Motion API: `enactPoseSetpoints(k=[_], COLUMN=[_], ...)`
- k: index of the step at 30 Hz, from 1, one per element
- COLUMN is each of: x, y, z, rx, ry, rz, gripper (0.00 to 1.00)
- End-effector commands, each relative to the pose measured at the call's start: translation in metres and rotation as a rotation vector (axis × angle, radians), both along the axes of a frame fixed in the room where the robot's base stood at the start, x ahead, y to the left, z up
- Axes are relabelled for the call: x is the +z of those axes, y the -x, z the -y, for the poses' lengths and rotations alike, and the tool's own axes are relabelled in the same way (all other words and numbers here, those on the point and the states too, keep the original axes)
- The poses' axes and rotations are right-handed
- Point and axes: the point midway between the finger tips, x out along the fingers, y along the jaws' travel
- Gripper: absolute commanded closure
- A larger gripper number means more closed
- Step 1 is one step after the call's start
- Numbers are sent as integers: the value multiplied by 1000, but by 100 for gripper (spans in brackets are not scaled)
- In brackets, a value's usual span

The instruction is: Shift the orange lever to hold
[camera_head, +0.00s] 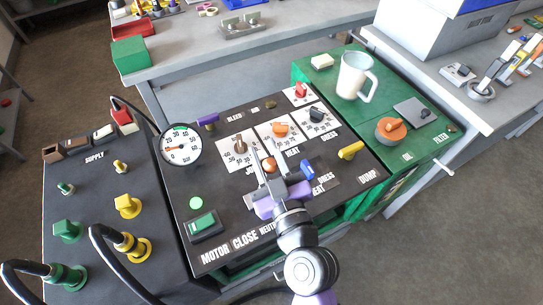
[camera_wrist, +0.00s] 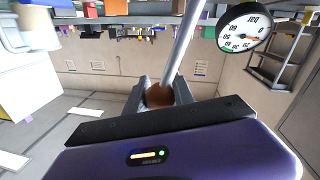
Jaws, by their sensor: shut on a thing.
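The orange lever's round knob (camera_head: 269,165) sits at the tip of my gripper (camera_head: 268,178), above the black control panel. In the wrist view the orange-brown knob (camera_wrist: 158,96) is between the two fingers of my gripper (camera_wrist: 160,98), which are shut on it. A grey metal rod (camera_wrist: 183,45) runs up and away from the knob. The lever's base and slot are hidden by my arm. On the panel's front the label CLOSE (camera_head: 245,240) and part of NEUTRAL show. I cannot make out a HOLD label.
A blue lever (camera_head: 306,168) stands close right of my gripper, with a yellow lever (camera_head: 350,151) by DUMP beyond it. A dial gauge (camera_head: 181,146) stands at left. White plates with an orange knob (camera_head: 280,129) and other knobs lie behind. A jug (camera_head: 355,76) stands on the green top.

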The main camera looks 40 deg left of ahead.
Motion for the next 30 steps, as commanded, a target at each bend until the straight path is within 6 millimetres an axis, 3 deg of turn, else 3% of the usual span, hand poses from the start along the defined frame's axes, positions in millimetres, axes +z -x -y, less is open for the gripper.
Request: enactPoseSetpoints(k=[1,11,24,25,28,30], x=[-6,1,5,5,5,5], y=[5,30,34,34,34,34], z=[-1,-12,-13,-13,-13,-14], rx=[0,1,-1,-1,-1,-1], ry=[12,96,114,114,113,113], rz=[35,232,268,268,267,268], gripper=[100,100,100,68,49,48])
